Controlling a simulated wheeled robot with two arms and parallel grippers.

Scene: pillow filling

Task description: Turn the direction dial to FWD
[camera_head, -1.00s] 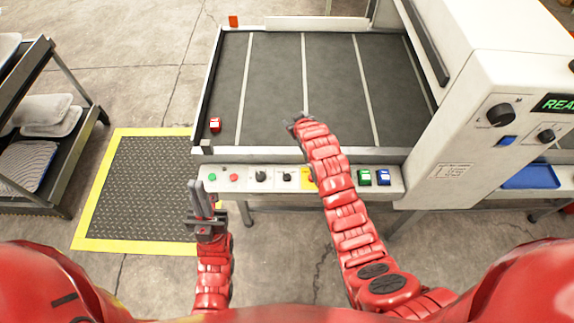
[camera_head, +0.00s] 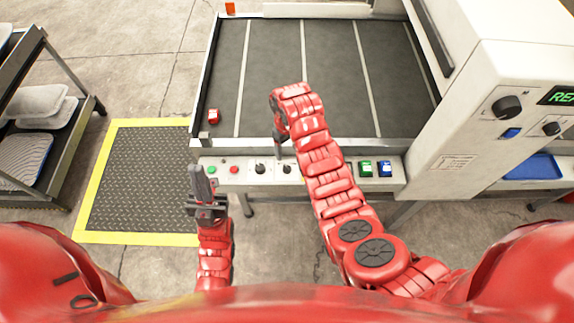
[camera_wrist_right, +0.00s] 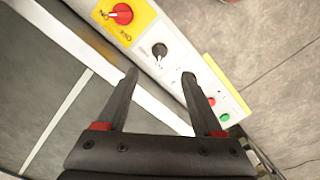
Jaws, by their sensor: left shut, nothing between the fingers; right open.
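Two black dials sit on the white control panel (camera_head: 330,183): a left dial (camera_head: 260,168) and a right dial (camera_head: 287,169). Their labels are too small to read, so I cannot tell which is the direction dial or its setting. My right gripper (camera_head: 279,153) points down at the panel by the right dial. In the right wrist view, my open right gripper (camera_wrist_right: 160,74) has the right dial (camera_wrist_right: 159,49) beyond and between its fingertips, apparently untouched. The left dial is hidden there, probably behind a finger. My left gripper (camera_head: 197,170) is shut and empty, in front of the panel's left end.
A red switch (camera_wrist_right: 122,10) on a yellow plate neighbours the right dial; my right arm mostly hides it in the head view. Red (camera_head: 234,169) and green (camera_head: 212,169) buttons lie left. Green (camera_head: 366,168) and blue (camera_head: 386,168) switches lie right. The conveyor bed (camera_head: 340,70) lies behind.

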